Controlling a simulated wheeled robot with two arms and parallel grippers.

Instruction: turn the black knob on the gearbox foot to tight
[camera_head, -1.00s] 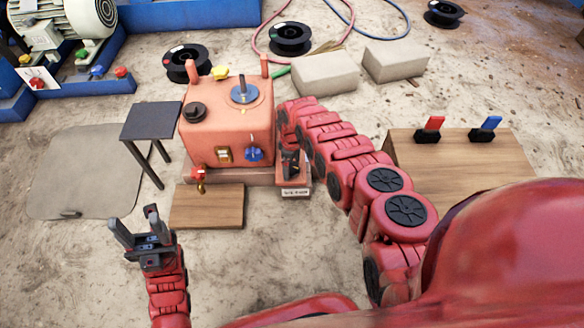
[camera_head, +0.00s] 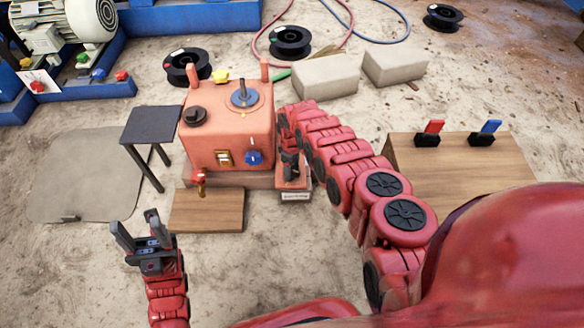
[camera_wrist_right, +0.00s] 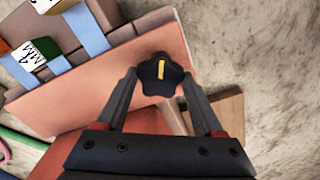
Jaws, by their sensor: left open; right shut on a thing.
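The orange gearbox (camera_head: 230,135) stands on the ground in the middle of the head view. Its foot (camera_head: 294,184) sticks out at the front right, above a small label plate. The black knob (camera_wrist_right: 160,84) sits on the foot in the right wrist view, with a yellow mark roughly upright in the picture. My right gripper (camera_wrist_right: 160,72) has one finger on each side of the knob and is shut on it. In the head view my right gripper (camera_head: 289,160) hides the knob. My left gripper (camera_head: 134,232) is open and empty, left of the front wooden board.
A wooden board (camera_head: 207,210) lies before the gearbox, with a red valve (camera_head: 199,177) above it. A dark stool (camera_head: 151,124) stands left. A wooden box (camera_head: 455,162) with red and blue levers stands right. Concrete blocks (camera_head: 325,74) lie behind.

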